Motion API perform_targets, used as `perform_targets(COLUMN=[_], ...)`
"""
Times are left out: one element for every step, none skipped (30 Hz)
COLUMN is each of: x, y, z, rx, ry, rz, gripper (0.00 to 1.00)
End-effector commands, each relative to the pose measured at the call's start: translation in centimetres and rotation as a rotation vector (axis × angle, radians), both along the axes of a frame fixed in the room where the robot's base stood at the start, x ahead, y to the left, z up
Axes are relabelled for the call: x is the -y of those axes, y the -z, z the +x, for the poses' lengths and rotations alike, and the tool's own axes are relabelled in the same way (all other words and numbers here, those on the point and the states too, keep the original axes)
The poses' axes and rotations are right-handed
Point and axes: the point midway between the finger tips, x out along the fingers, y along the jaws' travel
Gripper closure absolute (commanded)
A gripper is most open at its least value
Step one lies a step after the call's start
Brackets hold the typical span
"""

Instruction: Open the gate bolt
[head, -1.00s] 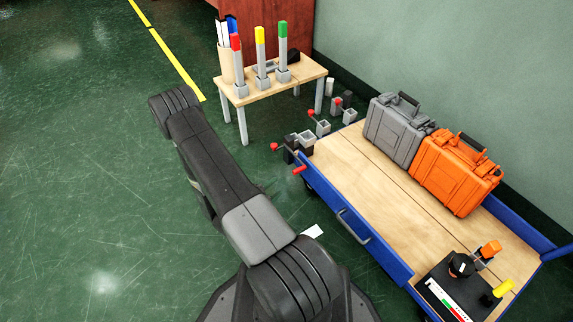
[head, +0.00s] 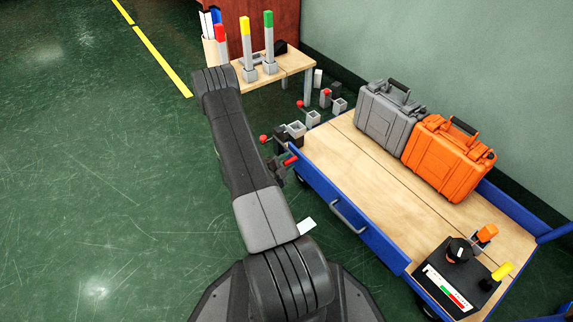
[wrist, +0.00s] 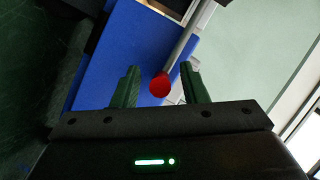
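A red knob (wrist: 160,86) shows between the two fingers of my gripper (wrist: 160,67) in the wrist view. The fingers are apart, with gaps beside the knob. A grey rod (wrist: 183,45) runs up and right behind it, in front of a blue panel (wrist: 122,55). In the head view a red handle (head: 290,161) sits at the near left corner of the blue-sided cart (head: 352,222). I cannot tell for sure whether it is the wrist-view knob or which part is the gate bolt. My arm (head: 235,140) hides much of my gripper in the head view.
Several grey brackets, some with red knobs (head: 264,139), stand beyond the cart. Grey (head: 385,118) and orange (head: 445,160) cases and a black control box (head: 455,280) are on the cart. A small table (head: 292,66) stands behind. Green floor at left is clear.

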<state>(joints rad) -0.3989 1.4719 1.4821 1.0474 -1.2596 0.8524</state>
Motion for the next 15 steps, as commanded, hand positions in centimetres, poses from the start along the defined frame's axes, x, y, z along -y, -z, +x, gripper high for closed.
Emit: perform_targets(x=[0.05,0.06,0.06,0.05,0.05,0.05,0.05,0.04,0.04,0.05,0.04,0.05,0.05,0.05,0.04], y=[0.02,0.02,0.01,0.00,0.00,0.00,0.00,0.00,0.00,0.00,0.00,0.00,0.00,0.00,0.00], z=[0.10,0.12,0.13,0.13,0.13,0.12,0.12,0.11,0.11,0.09,0.10,0.09,0.09,0.09,0.08], rx=[0.000,0.000,0.000,-0.001,-0.001,-0.001,-0.001,-0.001,-0.001,-0.001,-0.001,-0.001,-0.001,-0.001,-0.001], ry=[0.000,-0.001,-0.001,-0.001,-0.001,-0.001,-0.001,-0.001,-0.001,-0.001,-0.001,-0.001,-0.001,-0.001,-0.001], rz=[0.000,0.000,0.000,0.000,0.000,0.000,0.000,0.000,0.000,0.000,0.000,0.000,0.000,0.000,0.000], gripper=[0.60,0.60,0.60,0.60,0.60,0.60,0.60,0.60,0.68,0.74,0.80,0.88,0.94,1.00,1.00])
